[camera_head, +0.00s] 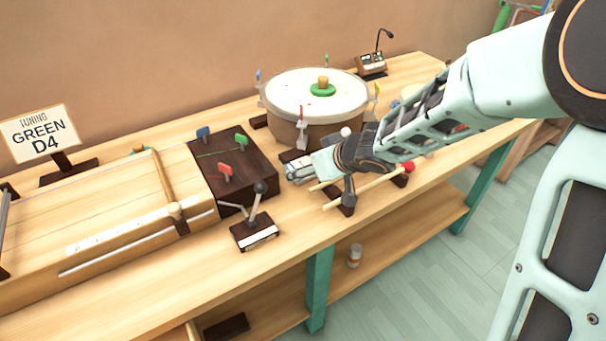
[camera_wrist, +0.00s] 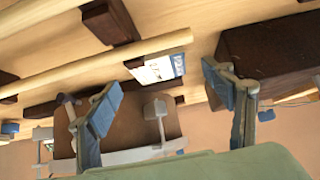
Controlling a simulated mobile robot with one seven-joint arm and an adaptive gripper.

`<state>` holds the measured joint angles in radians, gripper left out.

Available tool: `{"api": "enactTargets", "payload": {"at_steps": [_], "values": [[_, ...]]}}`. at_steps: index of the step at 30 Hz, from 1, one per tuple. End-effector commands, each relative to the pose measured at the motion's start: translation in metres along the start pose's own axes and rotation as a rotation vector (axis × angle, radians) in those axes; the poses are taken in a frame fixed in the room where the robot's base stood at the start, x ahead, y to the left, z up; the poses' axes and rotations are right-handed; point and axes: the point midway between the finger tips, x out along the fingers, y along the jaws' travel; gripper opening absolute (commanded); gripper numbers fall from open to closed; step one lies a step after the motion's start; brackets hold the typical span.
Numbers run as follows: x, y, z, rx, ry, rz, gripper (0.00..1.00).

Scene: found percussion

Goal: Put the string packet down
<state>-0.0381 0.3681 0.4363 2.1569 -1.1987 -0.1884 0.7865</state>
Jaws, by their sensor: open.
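A small white packet with a blue edge (camera_wrist: 160,68), which looks like the string packet, shows between and beyond my fingertips in the wrist view. It appears to rest near the dark wood pieces on the bench; whether it touches a finger I cannot tell. My gripper (camera_wrist: 162,82) is open, with a blue-padded finger to each side of the packet. In the head view my gripper (camera_head: 300,171) is low over the bench, between the dark peg box (camera_head: 240,175) and the mallets. The packet cannot be made out there.
Mallets (camera_head: 370,187) lie on dark rests beside my gripper. A drum (camera_head: 318,100) with coloured clamps stands behind. A lever device (camera_head: 255,232) stands at the front edge. A long wooden string box (camera_head: 110,205) and a tuning sign (camera_head: 41,134) reading "GREEN D4" are at left.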

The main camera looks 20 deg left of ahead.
Motion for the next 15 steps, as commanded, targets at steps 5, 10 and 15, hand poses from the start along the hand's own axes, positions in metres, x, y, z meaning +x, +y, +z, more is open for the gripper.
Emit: {"api": "enactTargets", "payload": {"at_steps": [5, 10, 15], "values": [[0.025, 0.001, 0.002, 0.0, 0.0, 0.0, 0.75], [0.03, 0.001, 0.0, 0.001, 0.0, 0.001, 0.75], [0.029, 0.001, 0.0, 0.001, 0.0, 0.001, 0.75]]}}
